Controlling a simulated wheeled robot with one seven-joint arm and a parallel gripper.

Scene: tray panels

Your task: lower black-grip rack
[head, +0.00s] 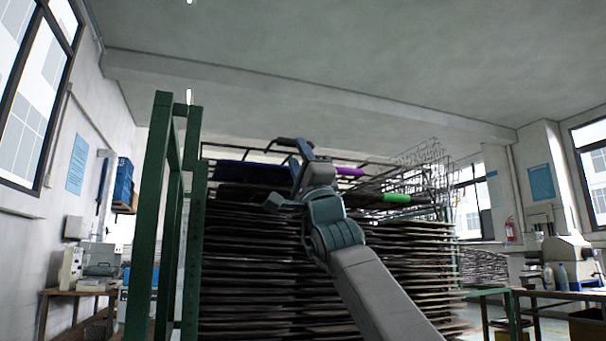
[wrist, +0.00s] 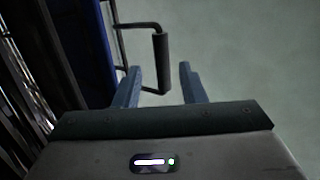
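A black grip (wrist: 161,62) on a thin bent dark bar hangs in the wrist view. My gripper (wrist: 160,67) is open, with one blue-grey finger on each side of the grip in that view. A gap shows on both sides, and I cannot tell how deep the grip sits between the fingers. In the head view my gripper (head: 299,150) is raised at the top of the tray stack, and my arm hides part of it. The dark rack (head: 250,260) is a tall stack of thin tray panels beside a green frame (head: 155,210).
A blue (head: 245,171), a purple (head: 349,171) and a green (head: 397,198) piece show along the upper racks. A blue panel (wrist: 86,45) stands left of the fingers in the wrist view. A bench with machines (head: 85,275) is at left. Open air lies above the stack.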

